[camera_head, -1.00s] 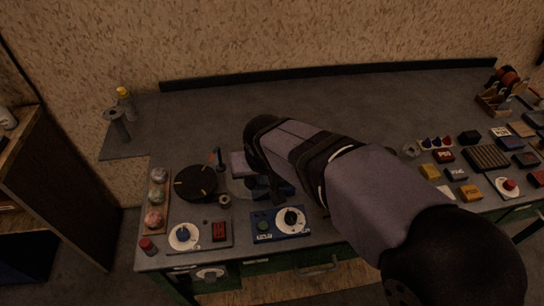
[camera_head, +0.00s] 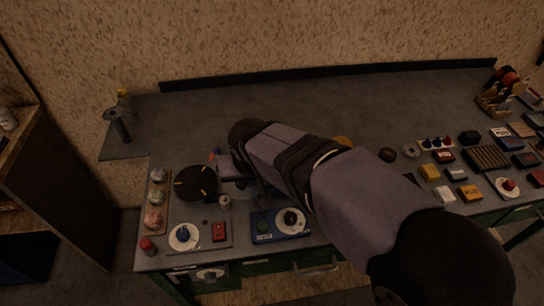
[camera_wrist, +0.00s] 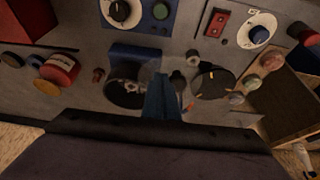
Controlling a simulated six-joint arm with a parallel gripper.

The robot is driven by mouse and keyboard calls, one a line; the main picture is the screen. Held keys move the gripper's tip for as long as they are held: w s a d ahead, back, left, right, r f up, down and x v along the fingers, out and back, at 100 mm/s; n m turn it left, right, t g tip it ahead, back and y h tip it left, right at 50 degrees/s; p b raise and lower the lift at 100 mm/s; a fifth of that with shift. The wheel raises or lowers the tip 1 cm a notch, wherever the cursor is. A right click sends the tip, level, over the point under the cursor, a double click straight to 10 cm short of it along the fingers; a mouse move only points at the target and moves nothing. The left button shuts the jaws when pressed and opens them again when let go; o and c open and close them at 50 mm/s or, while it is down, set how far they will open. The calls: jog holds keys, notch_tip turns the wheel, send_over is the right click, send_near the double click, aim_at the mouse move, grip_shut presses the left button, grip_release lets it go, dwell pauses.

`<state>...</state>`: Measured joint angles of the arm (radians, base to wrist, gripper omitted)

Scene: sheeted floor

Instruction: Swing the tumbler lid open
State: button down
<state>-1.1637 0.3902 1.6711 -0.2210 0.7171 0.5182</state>
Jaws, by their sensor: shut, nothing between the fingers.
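The tumbler (camera_wrist: 125,91), a blue housing with a dark round drum, lies left of my gripper in the wrist view. A pale see-through piece, perhaps its lid (camera_wrist: 150,68), shows near the fingertips; its exact angle is unclear. My gripper (camera_wrist: 161,80) is shut and empty, with its blue fingers pointing down beside the drum's right side. I cannot tell whether the fingertips touch the lid. In the head view my arm hides most of the tumbler.
A black round disc (camera_head: 196,183) stands left of my gripper. A blue panel with a dial (camera_head: 280,225) and a grey panel with a red switch (camera_head: 219,232) lie at the front edge. Small blocks and parts crowd the right; the back of the bench is clear.

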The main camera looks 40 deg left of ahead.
aim_at(240, 184)
jog(key=shift+s+a, duration=0.1)
jog(key=shift+s+a, duration=0.7)
jog(key=shift+a, duration=0.1)
jog(key=shift+s+a, duration=0.3)
jog(key=shift+a, duration=0.15)
jog(key=shift+d, duration=0.2)
dwell(0.4)
jog(key=shift+w+d, duration=0.15)
jog(key=shift+d, duration=0.45)
